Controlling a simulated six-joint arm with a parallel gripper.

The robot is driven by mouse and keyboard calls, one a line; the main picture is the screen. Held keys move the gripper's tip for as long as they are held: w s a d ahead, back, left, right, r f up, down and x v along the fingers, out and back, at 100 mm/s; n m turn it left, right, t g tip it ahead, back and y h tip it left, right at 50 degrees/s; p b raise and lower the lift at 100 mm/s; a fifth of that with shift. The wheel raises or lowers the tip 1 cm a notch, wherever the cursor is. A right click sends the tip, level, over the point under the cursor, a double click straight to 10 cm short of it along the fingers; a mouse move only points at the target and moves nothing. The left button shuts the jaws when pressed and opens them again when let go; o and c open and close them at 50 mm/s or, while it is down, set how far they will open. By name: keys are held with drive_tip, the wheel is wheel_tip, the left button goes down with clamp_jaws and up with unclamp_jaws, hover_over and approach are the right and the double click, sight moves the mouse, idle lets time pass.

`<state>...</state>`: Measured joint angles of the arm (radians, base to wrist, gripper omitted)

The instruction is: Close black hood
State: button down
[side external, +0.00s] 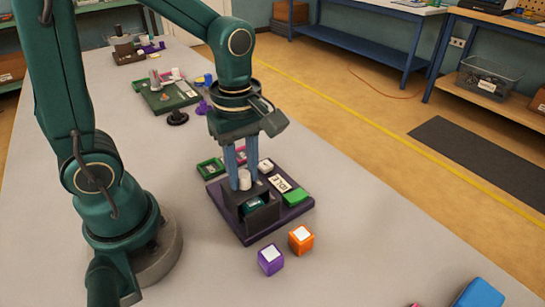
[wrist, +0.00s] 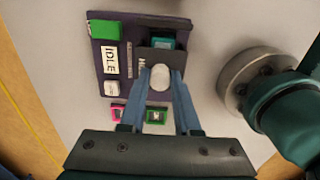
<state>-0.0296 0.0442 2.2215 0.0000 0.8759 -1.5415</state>
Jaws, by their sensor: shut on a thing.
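The black hood (side external: 263,216) sits on a dark purple board (side external: 295,211) on the grey table. It is an open-fronted box with a teal item (side external: 253,203) visible inside. In the wrist view the hood (wrist: 148,56) is in front of my fingers, with the teal item (wrist: 161,39) showing past its far edge. A pale round knob (side external: 244,179) stands at the hood. My gripper (side external: 242,177) points down with its blue fingers shut on the knob. In the wrist view the knob (wrist: 160,77) is between the fingertips, which hide part of the hood.
A purple cube (side external: 271,260) and an orange cube (side external: 301,239) stand close by. Another board (side external: 166,96) lies farther back.

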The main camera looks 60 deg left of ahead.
drive_tip(key=shift+d, duration=1.15)
drive_tip(key=c, duration=0.9)
unclamp_jaws()
drive_tip(key=shift+c, duration=0.2)
drive_tip(key=shift+r, duration=0.1)
drive_tip(key=shift+r, duration=2.9)
